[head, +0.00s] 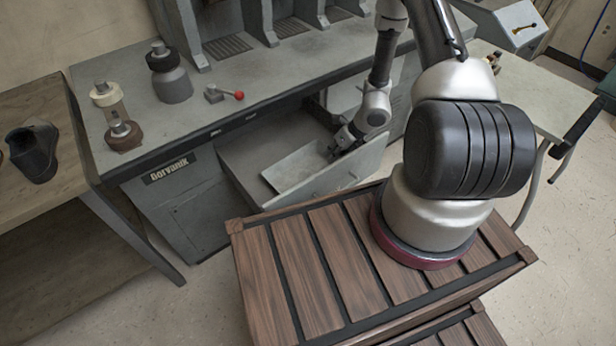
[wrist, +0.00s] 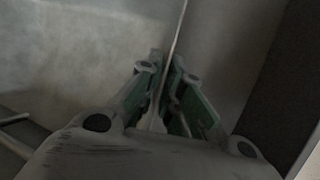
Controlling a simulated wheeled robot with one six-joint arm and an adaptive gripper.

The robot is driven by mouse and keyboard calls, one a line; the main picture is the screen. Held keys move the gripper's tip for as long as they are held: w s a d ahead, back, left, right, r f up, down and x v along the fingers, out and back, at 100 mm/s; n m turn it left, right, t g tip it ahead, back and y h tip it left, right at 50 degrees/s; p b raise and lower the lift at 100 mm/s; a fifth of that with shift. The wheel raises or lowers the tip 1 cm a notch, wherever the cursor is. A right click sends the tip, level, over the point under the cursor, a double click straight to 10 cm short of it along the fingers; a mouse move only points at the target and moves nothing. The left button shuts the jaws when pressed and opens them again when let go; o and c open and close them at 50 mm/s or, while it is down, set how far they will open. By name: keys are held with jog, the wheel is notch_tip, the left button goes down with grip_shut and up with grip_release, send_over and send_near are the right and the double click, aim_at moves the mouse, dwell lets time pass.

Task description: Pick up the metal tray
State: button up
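The metal tray (head: 292,168) is a flat, light grey piece lying inside the open drawer (head: 322,184) of the grey workbench. My gripper (head: 343,141) reaches down into the drawer at the tray's right end. In the wrist view, the two green-padded fingers of my gripper (wrist: 167,62) are close together, one on each side of a thin upright edge of the tray (wrist: 178,28). They look closed on that edge. The far right part of the tray is hidden behind my gripper in the head view.
A dark shoe (head: 33,150) sits on the wooden table at left. Open floor shows on the right.

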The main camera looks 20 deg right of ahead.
dwell(0.3)
grip_shut()
